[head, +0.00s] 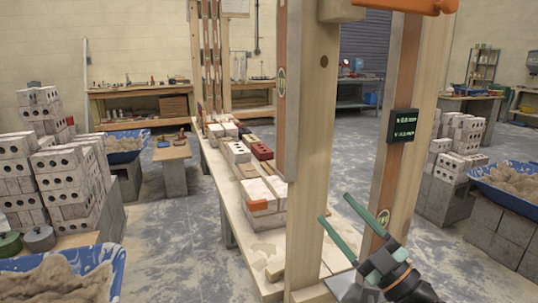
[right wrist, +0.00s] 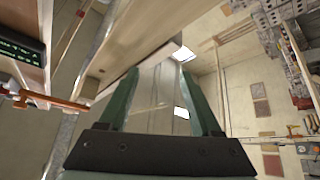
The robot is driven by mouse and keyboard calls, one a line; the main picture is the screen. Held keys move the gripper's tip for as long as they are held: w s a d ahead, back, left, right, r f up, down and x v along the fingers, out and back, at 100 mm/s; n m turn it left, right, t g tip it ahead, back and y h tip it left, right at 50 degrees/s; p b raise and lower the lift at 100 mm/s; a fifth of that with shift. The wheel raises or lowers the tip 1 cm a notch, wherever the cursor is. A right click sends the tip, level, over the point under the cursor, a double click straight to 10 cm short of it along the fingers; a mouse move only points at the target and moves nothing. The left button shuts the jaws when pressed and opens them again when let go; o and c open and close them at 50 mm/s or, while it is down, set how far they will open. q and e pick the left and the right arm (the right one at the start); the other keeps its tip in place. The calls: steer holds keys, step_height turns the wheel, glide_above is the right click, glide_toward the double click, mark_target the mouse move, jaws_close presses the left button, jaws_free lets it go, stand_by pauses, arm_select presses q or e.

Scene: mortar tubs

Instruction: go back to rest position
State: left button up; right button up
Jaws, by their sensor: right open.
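My right gripper (head: 337,222) is at the lower right of the head view, in front of the wooden posts. Its two green fingers are spread apart with nothing between them. In the right wrist view the same fingers (right wrist: 163,80) stand wide apart, with the far wall and ceiling behind them. My left gripper does not show in either view.
Wooden posts (head: 312,140) rise close by, one bearing a dark display (head: 402,125). A long bench (head: 240,215) carries bricks (head: 262,195). Blue mortar tubs stand at left (head: 118,262) and right (head: 512,200), near stacked blocks (head: 70,190).

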steer(key=s+d+f+m+h, duration=0.1)
steer(key=s+f+m+h, duration=0.3)
steer(key=f, duration=0.7)
steer(key=s+d+f+m+h, duration=0.1)
steer(key=d+f+m+h, duration=0.1)
steer(key=f+m+h, duration=0.65)
steer(key=s+a+f+m+g, duration=0.15)
steer(key=s+f+g, duration=0.65)
steer(key=s+f, duration=1)
arm_select(q)
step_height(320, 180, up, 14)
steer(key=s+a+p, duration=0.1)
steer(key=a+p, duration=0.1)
steer(key=p, duration=1.7)
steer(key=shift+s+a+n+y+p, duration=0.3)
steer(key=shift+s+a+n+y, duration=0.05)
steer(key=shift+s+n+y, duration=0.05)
arm_select(e)
step_height(320, 180, up, 12)
steer(key=s+d, duration=0.1)
steer(key=s, duration=0.1)
steer(key=shift+s+d+f+g, duration=0.2)
steer(key=shift+s+d+g, duration=0.1)
steer(key=shift+d, duration=0.1)
